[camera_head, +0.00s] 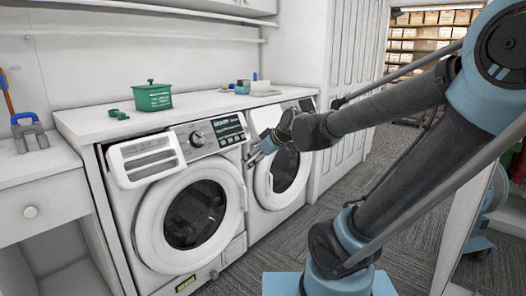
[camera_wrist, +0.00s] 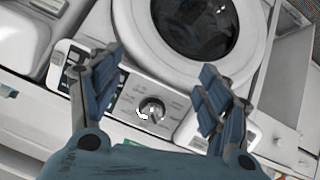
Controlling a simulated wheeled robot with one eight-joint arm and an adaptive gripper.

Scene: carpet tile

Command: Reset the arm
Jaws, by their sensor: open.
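My arm reaches in from the right in the head view. My gripper (camera_head: 257,153) hangs in front of the two white front-loading machines, near the control panel of the left one. In the wrist view my gripper (camera_wrist: 163,88) is open, its two blue fingers spread apart with nothing held. The left machine's dial (camera_wrist: 152,108) shows between the fingers and apart from them. The dial (camera_head: 196,138) also shows in the head view. The left machine's round door (camera_head: 194,213) looks shut. Its detergent drawer (camera_head: 146,162) sticks out at the upper left.
A white counter (camera_head: 85,121) runs above the machines. It carries a green lidded basket (camera_head: 152,97), small green pieces (camera_head: 117,114) and some small items at the right. The second machine (camera_head: 284,172) stands beside the first. Carpeted floor (camera_head: 282,249) is open in front.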

